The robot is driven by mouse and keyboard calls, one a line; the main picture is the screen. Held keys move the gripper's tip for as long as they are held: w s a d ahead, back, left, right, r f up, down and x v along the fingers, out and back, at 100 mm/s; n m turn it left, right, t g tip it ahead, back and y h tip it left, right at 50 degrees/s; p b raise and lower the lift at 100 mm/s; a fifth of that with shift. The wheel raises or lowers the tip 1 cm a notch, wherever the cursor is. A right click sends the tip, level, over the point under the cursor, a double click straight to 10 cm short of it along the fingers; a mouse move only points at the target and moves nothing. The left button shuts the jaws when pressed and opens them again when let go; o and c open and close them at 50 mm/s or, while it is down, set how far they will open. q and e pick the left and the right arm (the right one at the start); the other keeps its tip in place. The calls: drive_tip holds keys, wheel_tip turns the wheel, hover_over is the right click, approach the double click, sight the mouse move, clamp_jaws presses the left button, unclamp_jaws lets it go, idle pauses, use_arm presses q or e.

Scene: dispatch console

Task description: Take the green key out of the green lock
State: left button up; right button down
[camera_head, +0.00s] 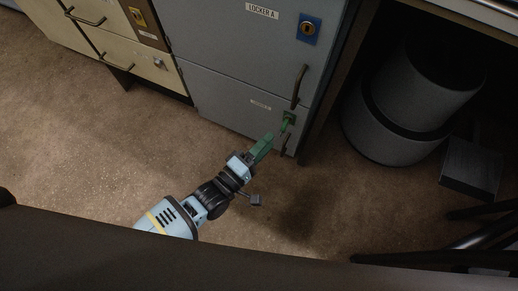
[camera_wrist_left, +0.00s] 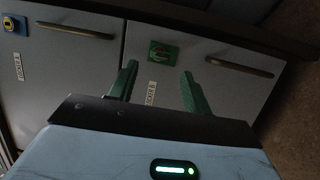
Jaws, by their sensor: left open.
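The green lock (camera_head: 289,117) is a small green plate near the upper right corner of the lower locker door, below a handle. It also shows in the left wrist view (camera_wrist_left: 153,47), just beyond my fingertips. The green key (camera_head: 284,127) appears to stick out of it; in the left wrist view its shape blends with the plate. My left gripper (camera_head: 267,139) is open, its green fingers pointing at the lock. In the left wrist view the open fingers (camera_wrist_left: 159,69) are spread with nothing between them, and the lock lies ahead. My right gripper is not in view.
Locker A (camera_head: 240,45) is above, with a blue lock plate (camera_head: 307,28). A handle (camera_head: 299,87) rises just above the green lock. Cream drawers (camera_head: 135,61) stand at left. A dark round bin (camera_head: 385,137) and a grey box (camera_head: 470,167) are at right. The floor at left is clear.

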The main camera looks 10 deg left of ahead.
use_arm(q)
drive_tip(key=b+x, duration=0.2)
drive_tip(key=x, duration=0.4)
drive_tip(key=shift+w+d+b, duration=0.15)
drive_tip(key=shift+b, duration=0.25)
drive_tip(key=c, duration=1)
drive_tip(key=shift+o, duration=0.2)
drive_tip(key=shift+c, duration=0.5)
